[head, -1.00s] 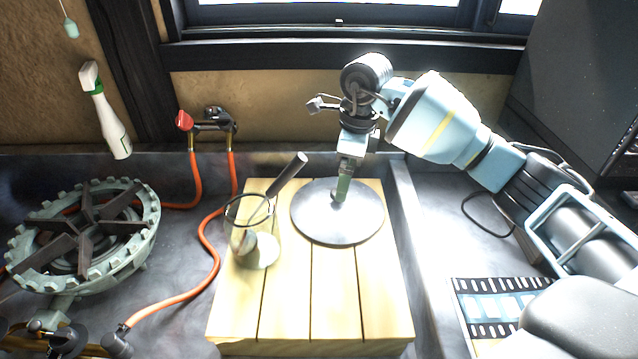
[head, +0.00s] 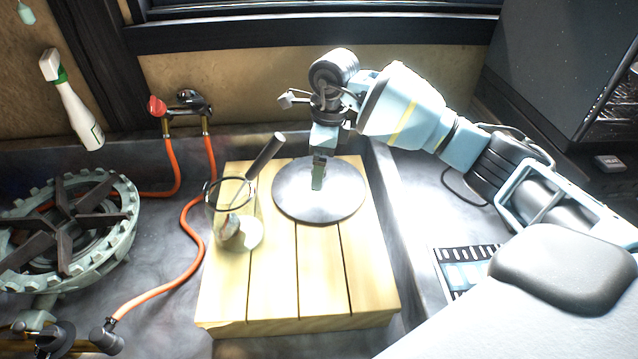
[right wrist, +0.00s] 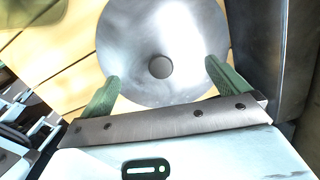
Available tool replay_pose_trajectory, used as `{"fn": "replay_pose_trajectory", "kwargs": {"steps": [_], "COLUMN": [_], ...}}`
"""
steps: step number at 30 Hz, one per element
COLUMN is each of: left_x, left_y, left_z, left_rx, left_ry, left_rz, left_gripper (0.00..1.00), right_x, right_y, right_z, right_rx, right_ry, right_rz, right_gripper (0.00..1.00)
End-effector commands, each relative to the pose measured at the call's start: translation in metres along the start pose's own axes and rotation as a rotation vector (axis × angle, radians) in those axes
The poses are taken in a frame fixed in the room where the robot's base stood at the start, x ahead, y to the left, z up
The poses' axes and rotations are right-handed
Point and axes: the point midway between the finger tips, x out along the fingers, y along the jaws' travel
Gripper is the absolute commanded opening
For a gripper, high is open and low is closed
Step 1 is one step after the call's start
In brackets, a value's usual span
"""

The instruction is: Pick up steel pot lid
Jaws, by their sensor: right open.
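The steel pot lid (head: 334,207) is a round grey disc lying flat on the slatted wooden board in the head view. In the right wrist view the lid (right wrist: 160,35) shows a small round knob (right wrist: 161,67) at its centre. My right gripper (head: 317,186) points down over the lid in the head view. In the right wrist view its green fingertips (right wrist: 162,72) are wide apart, one on each side of the knob, with nothing between them held. Whether the tips touch the lid I cannot tell. My left gripper is not in view.
A glass jar (head: 222,228) with a dark-handled utensil (head: 265,156) stands left of the lid on the wooden board (head: 320,290). A gas burner (head: 75,230) and orange hose (head: 190,235) lie further left.

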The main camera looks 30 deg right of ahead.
Motion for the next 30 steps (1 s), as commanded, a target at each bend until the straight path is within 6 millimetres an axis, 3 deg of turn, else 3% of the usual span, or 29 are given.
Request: {"fn": "replay_pose_trajectory", "kwargs": {"steps": [6,14,30], "left_x": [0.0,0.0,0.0], "left_y": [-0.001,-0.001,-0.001], "left_z": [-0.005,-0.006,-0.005], "left_rx": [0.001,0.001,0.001], "left_ry": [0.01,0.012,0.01], "left_rz": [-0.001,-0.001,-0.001], "left_gripper": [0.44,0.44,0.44], "right_x": [0.03,0.035,0.037], "right_y": [0.0,-0.001,0.0], "right_z": [-0.001,0.0,-0.001], "right_rx": [0.0,-0.001,0.0], "right_ry": [0.001,-0.001,0.004], "right_rz": [0.001,-0.002,0.001], "right_gripper": [1.0,1.0,0.32]}}
